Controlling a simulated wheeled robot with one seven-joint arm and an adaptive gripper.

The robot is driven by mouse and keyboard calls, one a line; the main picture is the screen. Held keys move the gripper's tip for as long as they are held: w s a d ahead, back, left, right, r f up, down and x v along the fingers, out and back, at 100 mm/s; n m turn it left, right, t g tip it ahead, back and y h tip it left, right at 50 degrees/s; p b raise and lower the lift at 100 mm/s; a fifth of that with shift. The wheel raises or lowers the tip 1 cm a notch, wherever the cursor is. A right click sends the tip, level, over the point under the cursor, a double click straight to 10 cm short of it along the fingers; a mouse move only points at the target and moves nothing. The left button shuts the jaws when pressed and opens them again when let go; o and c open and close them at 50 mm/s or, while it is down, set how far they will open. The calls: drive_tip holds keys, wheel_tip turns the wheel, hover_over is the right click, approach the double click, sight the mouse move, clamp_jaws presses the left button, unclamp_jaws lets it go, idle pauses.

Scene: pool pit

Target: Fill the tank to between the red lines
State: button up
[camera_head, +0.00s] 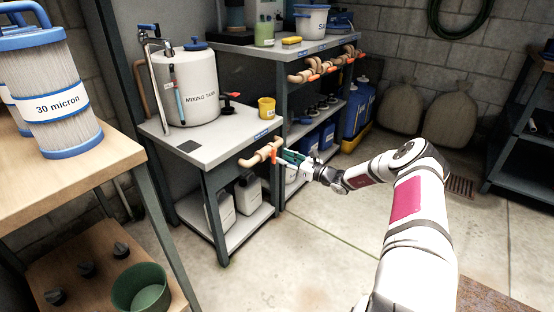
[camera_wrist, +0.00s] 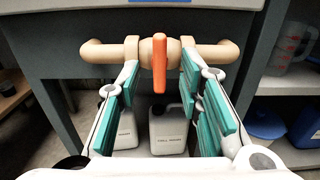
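The white mixing tank (camera_head: 188,88) stands on a grey bench. A narrow upright gauge (camera_head: 179,94) on its front has red and blue parts; the level and the lines are too small to read. A tan pipe (camera_head: 252,160) under the bench's front edge carries a valve with an orange handle (camera_head: 275,157). In the wrist view the orange handle (camera_wrist: 159,65) hangs straight down between the teal-padded fingers of my gripper (camera_wrist: 160,75). The fingers are spread, with a gap on each side of the handle. In the head view my gripper (camera_head: 290,158) is at the valve.
White jugs (camera_head: 249,191) stand on the shelf below the bench. More orange-handled pipes (camera_head: 325,65) run along the rear bench. The floor (camera_head: 300,250) in front is clear.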

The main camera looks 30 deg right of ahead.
sight(273, 155)
drive_tip(key=shift+b+x, duration=0.55)
drive_tip(key=shift+x, duration=1.65)
clamp_jaws()
